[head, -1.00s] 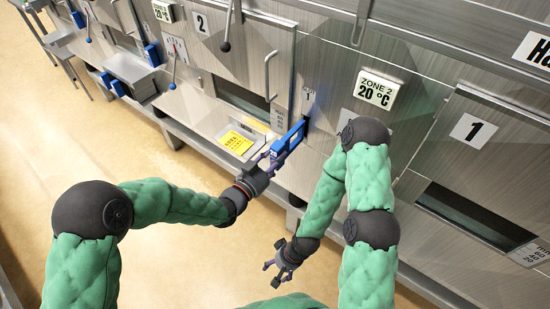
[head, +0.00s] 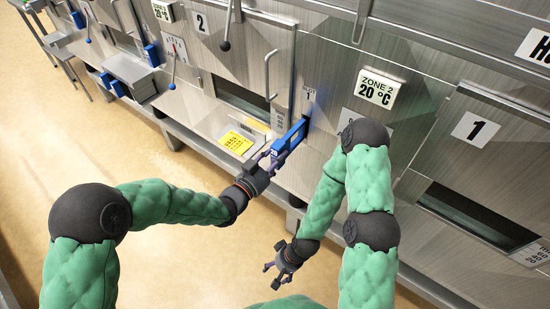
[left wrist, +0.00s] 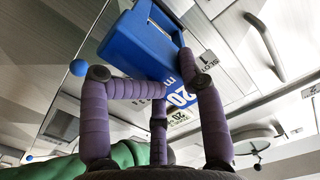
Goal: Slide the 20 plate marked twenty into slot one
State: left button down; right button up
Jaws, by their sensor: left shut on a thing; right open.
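The blue plate (head: 289,137) is held in front of the steel wall, with its far end at the wall just below the slot 1 label (head: 308,94). In the left wrist view the blue plate (left wrist: 143,45) shows a white "20" on its face. My left gripper (head: 268,160) is shut on its near end, and the gripper's purple fingers (left wrist: 160,88) are around it. The slot opening is hidden by the plate, so I cannot tell how deep it sits. My right gripper (head: 279,272) is open and empty, low over the floor.
A yellow card (head: 235,142) lies on the steel ledge left of the plate. A curved door handle (head: 271,76) and a lever (head: 225,30) stick out above. More blue plates (head: 152,55) stand farther left. The floor (head: 150,260) in front is clear.

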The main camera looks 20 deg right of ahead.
aim_at(299, 134)
pick_arm(q)
jog(key=shift+r+b+x, duration=0.15)
jog(key=shift+b+x, duration=1.35)
jog(key=shift+x, duration=1.7)
jog(key=shift+r+b+x, duration=0.1)
jog(key=shift+b+x, duration=1.4)
jog(key=shift+x, duration=1.65)
jog(key=shift+c, duration=2.2)
grip_release()
jog(key=shift+d, duration=0.1)
jog(key=shift+f, duration=0.1)
jog(key=v, duration=1.2)
